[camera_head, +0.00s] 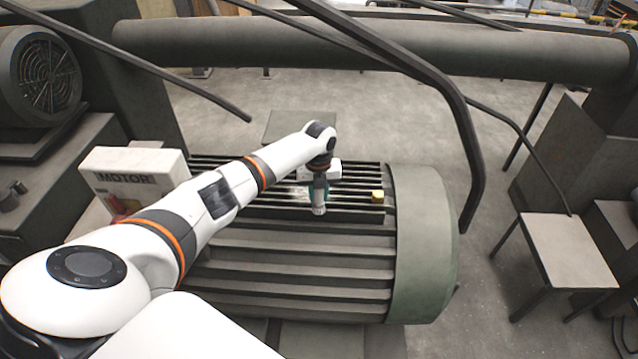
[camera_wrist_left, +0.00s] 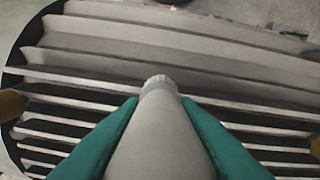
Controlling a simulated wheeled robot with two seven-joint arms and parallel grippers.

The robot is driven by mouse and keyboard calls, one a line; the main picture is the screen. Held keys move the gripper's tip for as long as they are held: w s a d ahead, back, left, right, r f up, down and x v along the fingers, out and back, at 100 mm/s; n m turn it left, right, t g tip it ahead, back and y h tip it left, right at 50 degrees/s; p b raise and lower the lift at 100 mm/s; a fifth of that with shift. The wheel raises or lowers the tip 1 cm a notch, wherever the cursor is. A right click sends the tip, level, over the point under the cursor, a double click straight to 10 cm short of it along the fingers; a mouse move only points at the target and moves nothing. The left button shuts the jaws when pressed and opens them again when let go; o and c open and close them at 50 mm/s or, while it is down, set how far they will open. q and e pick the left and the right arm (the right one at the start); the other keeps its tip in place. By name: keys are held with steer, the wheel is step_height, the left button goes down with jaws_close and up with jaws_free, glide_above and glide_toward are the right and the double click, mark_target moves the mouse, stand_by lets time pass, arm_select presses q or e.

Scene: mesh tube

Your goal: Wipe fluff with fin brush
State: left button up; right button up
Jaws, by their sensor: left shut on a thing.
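My left gripper (camera_head: 319,190) is over the top fins of the large green-grey finned motor (camera_head: 300,255). In the left wrist view its teal fingers (camera_wrist_left: 158,135) are shut on the grey, tapering fin brush (camera_wrist_left: 160,140). The brush points away from the wrist, with a pale ribbed tip (camera_wrist_left: 157,82). In the head view the brush (camera_head: 318,209) hangs down at the fins; I cannot tell whether its tip touches them. A pale patch, possibly fluff (camera_head: 290,194), shows among the fins just left of the gripper. My right gripper is out of view.
A white box marked MOTOR (camera_head: 135,172) stands to the left. A dark bent bar (camera_head: 455,100) and a thick pipe (camera_head: 370,48) cross above and behind. A small table (camera_head: 567,248) stands at right.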

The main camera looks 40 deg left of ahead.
arm_select(q)
steer(key=shift+s+d+r+p, duration=0.3)
steer(key=shift+s+p, duration=0.2)
steer(key=shift+p, duration=0.2)
steer(key=shift+s+d+f+p, duration=0.1)
steer(key=shift+s+d+p, duration=0.1)
steer(key=shift+s+p, duration=0.2)
steer(key=w+a+b, duration=0.1)
steer(key=b, duration=0.1)
steer(key=a+b, duration=0.1)
steer(key=a, duration=0.1)
steer(key=shift+w+f+b, duration=0.35)
steer(key=shift+f+b, duration=0.05)
steer(key=shift+w+a+r+b, duration=0.25)
steer(key=shift+w+b, duration=0.15)
steer(key=shift+b, duration=0.25)
